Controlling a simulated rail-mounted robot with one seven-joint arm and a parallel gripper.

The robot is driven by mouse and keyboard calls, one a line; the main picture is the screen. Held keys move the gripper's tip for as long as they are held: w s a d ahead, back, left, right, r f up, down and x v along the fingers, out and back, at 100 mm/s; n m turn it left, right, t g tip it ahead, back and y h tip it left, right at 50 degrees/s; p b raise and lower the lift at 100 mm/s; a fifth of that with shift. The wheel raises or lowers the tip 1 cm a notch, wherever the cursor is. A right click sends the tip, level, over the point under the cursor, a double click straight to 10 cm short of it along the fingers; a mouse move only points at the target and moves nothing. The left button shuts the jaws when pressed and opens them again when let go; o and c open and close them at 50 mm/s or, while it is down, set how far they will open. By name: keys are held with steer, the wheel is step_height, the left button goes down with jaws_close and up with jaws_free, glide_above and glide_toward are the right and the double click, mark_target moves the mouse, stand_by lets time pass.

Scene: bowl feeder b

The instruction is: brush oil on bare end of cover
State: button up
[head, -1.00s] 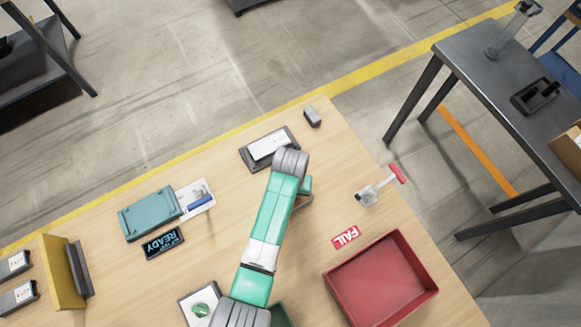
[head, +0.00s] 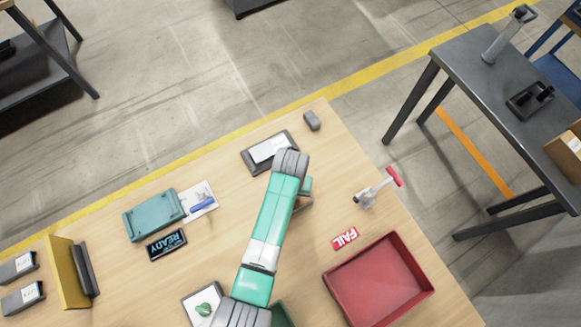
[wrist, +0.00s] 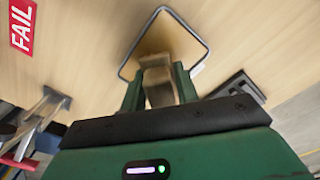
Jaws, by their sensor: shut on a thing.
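My gripper (wrist: 160,92) has its two green fingers shut on a beige-grey block-like piece (wrist: 158,78) in the wrist view. Its far part and its type are unclear. A thin dark rounded wire-like loop (wrist: 203,40) surrounds that piece in the picture; I cannot tell whether they touch. In the head view my arm hides the gripper and most of what it holds. No brush or oil can be made out clearly. A grey tray with a white plate (head: 268,149) lies beyond my wrist; I cannot tell whether the plate is the cover.
A teal box (head: 152,214), a READY sign (head: 166,245) and a yellow upright plate (head: 66,270) are left of my arm. A FAIL label (head: 345,238), a red bin (head: 378,281) and a red-handled clamp (head: 375,190) are right. A small grey block (head: 312,121) is near the far corner.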

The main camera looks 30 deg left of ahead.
steer(key=shift+r+p, duration=2.35)
steer(key=shift+r, duration=0.15)
steer(key=shift+f, duration=0.1)
steer(key=shift+w, duration=0.1)
steer(key=w+d+r+m, duration=0.2)
steer(key=w+d+r, duration=0.2)
steer(key=d+r, duration=0.3)
steer(key=w+d+r+m, duration=0.1)
steer(key=w+d+r, duration=0.45)
steer(key=r, duration=0.45)
steer(key=s+r+p, duration=0.3)
steer(key=r+p, duration=0.6)
steer(key=p, duration=0.1)
steer(key=s+r+p, duration=0.3)
steer(key=r+p, duration=0.7)
steer(key=s+r+p, duration=0.3)
steer(key=r+p, duration=0.6)
steer(key=p, duration=0.2)
steer(key=shift+s+d+r, duration=0.15)
steer(key=shift+s+d, duration=0.15)
steer(key=shift+d, duration=0.1)
